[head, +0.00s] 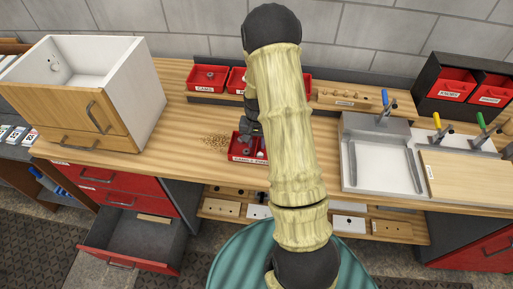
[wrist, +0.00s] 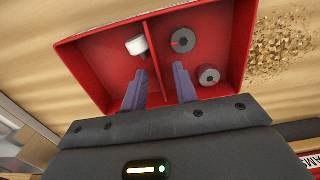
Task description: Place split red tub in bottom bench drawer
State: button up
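The split red tub (head: 240,152) sits on the wooden bench top, partly hidden behind my arm in the head view. In the wrist view the tub (wrist: 90,65) shows a red divider (wrist: 154,62) between two compartments. One holds a white-and-dark round part (wrist: 137,46); the other holds two grey round parts (wrist: 183,41). My gripper (wrist: 160,70) is open, with its two fingers apart on either side of the divider; I cannot tell whether they touch it. The bottom bench drawer (head: 122,262) is pulled open at the lower left.
A small wooden piece (head: 154,218) lies in the open drawer. A white-and-wood cabinet (head: 140,90) stands on the bench at left. Brown shavings (head: 215,140) lie left of the tub. More red bins (head: 207,78) stand behind it, and a metal tray (head: 380,165) is at right.

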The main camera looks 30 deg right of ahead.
jog(key=shift+f, duration=0.5)
jog(key=shift+c, duration=0.2)
grip_shut()
